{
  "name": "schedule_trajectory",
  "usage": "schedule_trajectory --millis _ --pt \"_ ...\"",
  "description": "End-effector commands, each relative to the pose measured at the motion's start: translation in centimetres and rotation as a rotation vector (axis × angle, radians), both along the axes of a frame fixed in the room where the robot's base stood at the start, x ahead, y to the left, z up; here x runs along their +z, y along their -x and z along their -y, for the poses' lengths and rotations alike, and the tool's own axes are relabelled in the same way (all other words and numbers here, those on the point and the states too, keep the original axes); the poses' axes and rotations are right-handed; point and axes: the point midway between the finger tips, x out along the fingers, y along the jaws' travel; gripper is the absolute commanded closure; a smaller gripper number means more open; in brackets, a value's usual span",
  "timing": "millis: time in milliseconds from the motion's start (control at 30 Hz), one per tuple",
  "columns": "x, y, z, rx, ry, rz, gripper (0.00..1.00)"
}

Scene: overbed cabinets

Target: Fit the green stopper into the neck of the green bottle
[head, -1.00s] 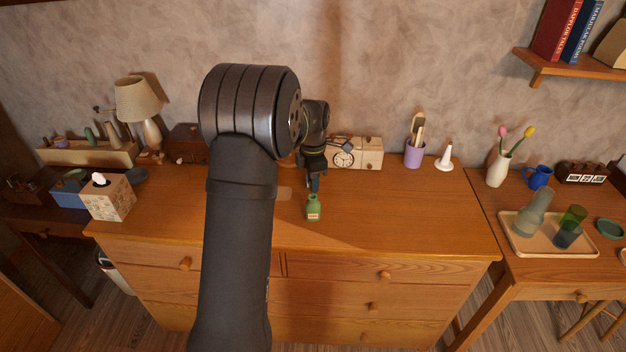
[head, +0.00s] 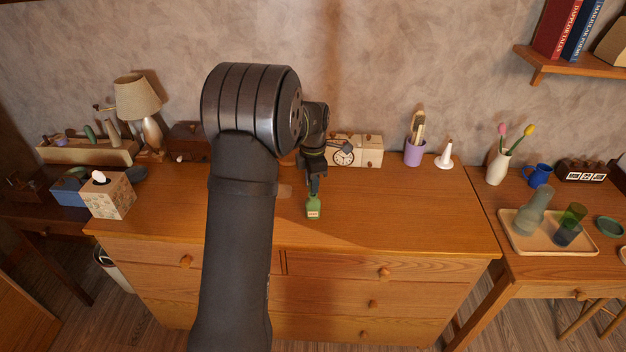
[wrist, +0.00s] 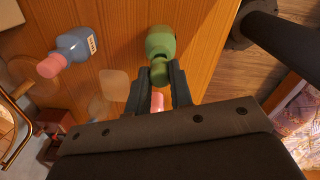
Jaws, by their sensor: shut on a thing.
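The green bottle (head: 313,209) stands on the wooden dresser top, its pale label facing the head camera. In the wrist view the green bottle (wrist: 160,40) lies just beyond my fingertips. My gripper (wrist: 160,76) is shut on the green stopper (wrist: 159,72), which lines up with the bottle's neck and covers it. I cannot tell whether the stopper is in the neck or just above it. In the head view my gripper (head: 314,189) is right above the bottle, and the stopper is too small to make out there.
The wrist view shows a blue bottle (wrist: 76,44) with a pink stopper (wrist: 51,65), a pale clear bottle (wrist: 114,84), and a pink thing (wrist: 157,101) between my fingers' bases. A clock (head: 343,157) stands behind my gripper.

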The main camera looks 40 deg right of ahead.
Motion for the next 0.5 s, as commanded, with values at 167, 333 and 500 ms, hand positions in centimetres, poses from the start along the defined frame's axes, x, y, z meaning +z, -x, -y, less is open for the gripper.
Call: schedule_trajectory --millis 167,333,500 --pt "-0.40 0.01 -0.02 0.000 -0.001 0.000 1.00" --pt "-0.75 0.01 -0.02 0.000 -0.001 0.000 1.00" --pt "-1.09 0.00 -0.01 0.000 -0.001 0.000 1.00"
